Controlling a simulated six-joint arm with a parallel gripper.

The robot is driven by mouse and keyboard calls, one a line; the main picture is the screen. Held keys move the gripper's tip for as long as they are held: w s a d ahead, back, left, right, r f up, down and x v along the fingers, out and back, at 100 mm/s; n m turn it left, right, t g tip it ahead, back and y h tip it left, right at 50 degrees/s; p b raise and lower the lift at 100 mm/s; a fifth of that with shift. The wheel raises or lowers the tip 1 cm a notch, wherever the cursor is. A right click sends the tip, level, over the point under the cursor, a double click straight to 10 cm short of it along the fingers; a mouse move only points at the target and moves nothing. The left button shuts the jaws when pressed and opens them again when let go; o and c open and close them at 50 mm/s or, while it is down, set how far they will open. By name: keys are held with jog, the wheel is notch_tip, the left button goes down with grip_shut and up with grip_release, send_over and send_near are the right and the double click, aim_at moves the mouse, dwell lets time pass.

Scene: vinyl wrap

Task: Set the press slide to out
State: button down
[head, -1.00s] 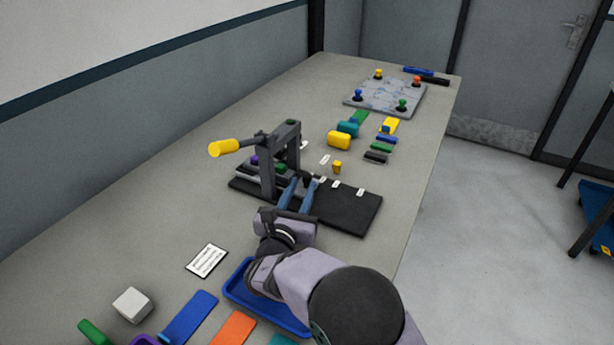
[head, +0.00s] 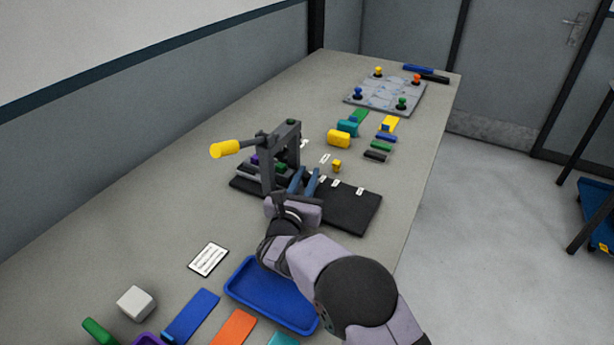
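The press stands mid-table: a dark frame (head: 269,168) with a lever ending in a yellow handle (head: 224,149) that points left. Its black base (head: 355,212) reaches out to the right, with several small white labels (head: 360,191) along it. I see nothing between the fingers. Whether they touch the slide cannot be told.
A blue tray (head: 234,289), coloured strips and a white block (head: 135,303) lie in front. A small yellow block (head: 336,166) and a yellow cylinder (head: 339,138) lie beyond the press. A grey board (head: 385,95) with coloured knobs is at the far end.

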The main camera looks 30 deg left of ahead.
jog(key=shift+d+f+b, duration=0.1)
jog(key=shift+d+b, duration=0.25)
jog(key=shift+d, duration=0.25)
jog(key=d+b, duration=0.6)
jog(key=d, duration=0.8)
jog(key=shift+d+b, duration=0.1)
jog(key=shift+b, duration=0.3)
jog(key=c, duration=1.8)
grip_release()
jog(key=shift+c, duration=0.2)
jog(key=shift+d, duration=0.15)
jog(key=shift+s, duration=0.1)
